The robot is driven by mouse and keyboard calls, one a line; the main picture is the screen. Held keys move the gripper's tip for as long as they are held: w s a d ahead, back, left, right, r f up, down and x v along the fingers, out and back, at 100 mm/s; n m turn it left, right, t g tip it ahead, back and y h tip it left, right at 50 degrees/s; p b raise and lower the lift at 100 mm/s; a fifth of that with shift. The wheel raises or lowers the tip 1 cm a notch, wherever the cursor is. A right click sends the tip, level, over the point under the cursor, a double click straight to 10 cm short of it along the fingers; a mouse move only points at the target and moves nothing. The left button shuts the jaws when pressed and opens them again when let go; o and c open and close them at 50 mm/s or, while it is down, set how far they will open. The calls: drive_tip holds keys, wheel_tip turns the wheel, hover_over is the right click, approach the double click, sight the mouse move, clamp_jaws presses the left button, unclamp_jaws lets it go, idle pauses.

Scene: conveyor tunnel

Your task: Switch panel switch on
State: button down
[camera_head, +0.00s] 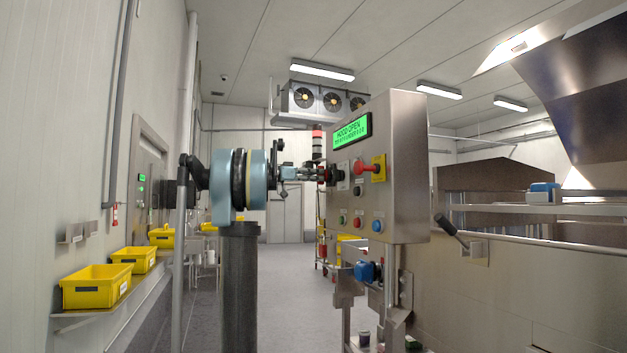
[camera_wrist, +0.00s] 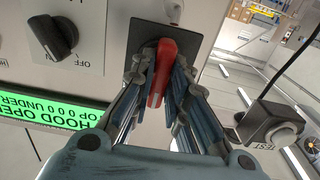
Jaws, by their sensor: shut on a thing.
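The steel control panel (camera_head: 405,150) stands right of centre in the head view, with a green display (camera_head: 352,131) reading HOOD OPEN. In the wrist view a red switch lever (camera_wrist: 163,62) stands on a black plate (camera_wrist: 190,48). My gripper (camera_wrist: 159,82) has its fingers on both sides of the lever and is shut on it. In the head view my gripper (camera_head: 322,174) reaches the panel's left part, and its fingertips are hard to make out. A black rotary knob (camera_wrist: 52,38), with OFF marked beside it, sits left of the lever in the wrist view.
A red knob on a yellow plate (camera_head: 379,168) and several push buttons (camera_head: 377,226) share the panel face. A TEST box (camera_wrist: 268,124) is near my gripper in the wrist view. Yellow bins (camera_head: 97,287) line the left shelf. The aisle floor (camera_head: 285,285) is clear.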

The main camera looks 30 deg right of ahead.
drive_tip(key=shift+f, duration=0.1)
idle(0.3)
drive_tip(key=c, duration=1.6)
unclamp_jaws()
drive_tip(key=shift+w+d, duration=0.1)
drive_tip(key=shift+w, duration=0.05)
drive_tip(key=shift+o, duration=0.2)
drive_tip(key=v, duration=1.2)
drive_tip(key=shift+f, duration=0.1)
drive_tip(key=s+a+f+n+t+y, duration=0.2)
drive_tip(key=s+a+f+n+y, duration=0.3)
drive_tip(key=s+a+f, duration=0.6)
drive_tip(key=s+a+f+n+t+y, duration=0.2)
drive_tip(key=s+a+f+n+y, duration=0.4)
drive_tip(key=f, duration=2.3)
drive_tip(key=s+a+f+n+t+y, duration=0.2)
drive_tip(key=s+a+f+n+y, duration=0.4)
drive_tip(key=s+a+f, duration=1)
wheel_tip(320, 180, down, 4)
drive_tip(key=s+n, duration=0.1)
drive_tip(key=n, duration=0.2)
drive_tip(key=shift+a+n+t, duration=0.25)
drive_tip(key=shift+n+t, duration=0.05)
drive_tip(key=shift+n, duration=0.1)
